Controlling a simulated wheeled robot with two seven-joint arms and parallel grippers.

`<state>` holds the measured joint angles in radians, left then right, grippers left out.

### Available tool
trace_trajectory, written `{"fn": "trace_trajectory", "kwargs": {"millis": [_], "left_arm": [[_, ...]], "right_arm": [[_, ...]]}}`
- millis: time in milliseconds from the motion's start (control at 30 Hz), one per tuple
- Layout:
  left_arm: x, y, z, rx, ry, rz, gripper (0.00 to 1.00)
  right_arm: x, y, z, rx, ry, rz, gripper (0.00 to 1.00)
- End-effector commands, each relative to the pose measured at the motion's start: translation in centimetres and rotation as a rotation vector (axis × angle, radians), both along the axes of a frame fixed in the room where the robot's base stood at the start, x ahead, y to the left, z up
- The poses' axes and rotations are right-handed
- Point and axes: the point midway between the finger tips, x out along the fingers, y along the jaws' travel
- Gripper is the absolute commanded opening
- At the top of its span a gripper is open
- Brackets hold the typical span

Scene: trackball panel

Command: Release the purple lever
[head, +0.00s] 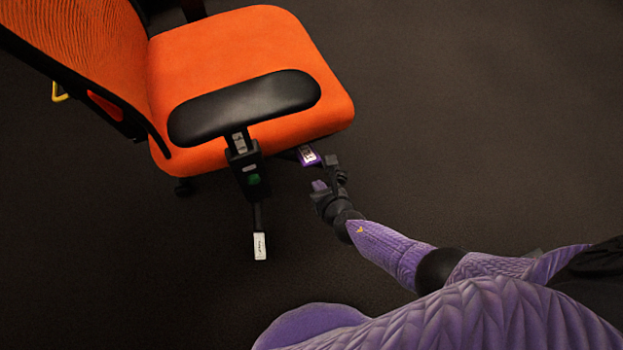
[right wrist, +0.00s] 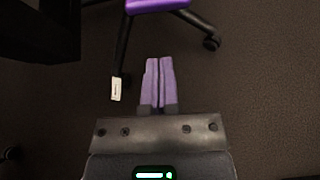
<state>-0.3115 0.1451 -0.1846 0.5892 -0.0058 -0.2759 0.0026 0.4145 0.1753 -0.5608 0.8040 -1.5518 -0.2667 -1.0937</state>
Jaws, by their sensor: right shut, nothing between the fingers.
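The purple lever (head: 309,156) with a white label sticks out from under the front right part of the orange chair seat (head: 240,45). My right gripper (head: 319,185) is just below the lever in the head view, and a small gap shows between its fingertips and the lever. In the right wrist view the two purple fingers (right wrist: 159,85) are pressed together with nothing between them. A purple part (right wrist: 157,4) shows at the top edge of that view; I cannot tell if it is the lever. My left gripper is not in view.
A black armrest (head: 245,104) overhangs the seat's near side. A second lever with a white tag (head: 260,246) hangs to the left of my right gripper. The dark floor (head: 480,110) to the right is clear.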

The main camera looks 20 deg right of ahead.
Motion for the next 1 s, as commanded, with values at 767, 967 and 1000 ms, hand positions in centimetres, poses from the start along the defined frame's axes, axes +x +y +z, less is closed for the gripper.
{"fn": "trace_trajectory", "kwargs": {"millis": [767, 967, 1000], "left_arm": [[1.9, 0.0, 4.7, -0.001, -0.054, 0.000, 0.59], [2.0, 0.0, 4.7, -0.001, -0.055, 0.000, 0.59], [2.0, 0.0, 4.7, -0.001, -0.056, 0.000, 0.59]], "right_arm": [[-5.6, -0.2, 4.8, -0.002, 0.003, 0.000, 0.00], [-5.6, -0.2, 4.8, -0.002, 0.003, 0.001, 0.00], [-5.6, -0.2, 4.8, -0.002, 0.003, 0.001, 0.00]]}}
